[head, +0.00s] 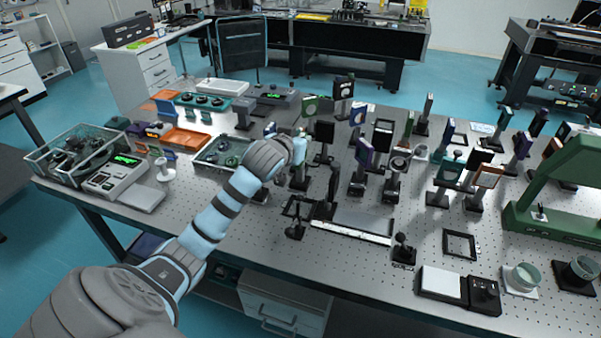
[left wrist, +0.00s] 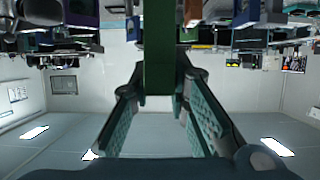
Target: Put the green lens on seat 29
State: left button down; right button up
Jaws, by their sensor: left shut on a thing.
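My left gripper (head: 299,150) is over the left-middle part of the perforated optical table, among the mounted optics. In the left wrist view my left gripper (left wrist: 160,105) has its two fingers on either side of a flat green piece, the green lens (left wrist: 158,55), which shows edge-on as a dark green bar. The gripper is shut on it. In the head view the held lens is hard to make out behind the hand. I cannot read any seat number, so I cannot tell which place is seat 29. My right gripper is not in view.
Many post-mounted optics crowd the table around the hand, including a dark square one (head: 324,132) and a purple one (head: 364,152). A clear bin (head: 60,158) and a scale (head: 112,176) stand at left. A green arch-shaped frame (head: 560,190) stands at right.

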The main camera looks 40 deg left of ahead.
aim_at(300, 180)
pick_arm(q)
notch_tip(300, 180, down, 9)
jog(key=shift+r+b, duration=0.15)
jog(key=shift+b, duration=0.4)
jog(key=c, duration=1.6)
grip_release()
jog(key=shift+o, duration=0.3)
jog(key=shift+s+d+r, duration=0.15)
jog(key=shift+s+r, duration=0.05)
jog(key=shift+s, duration=0.15)
jog(key=p+v, duration=0.2)
jog(key=v, duration=0.9)
jog(key=shift+s, duration=0.15)
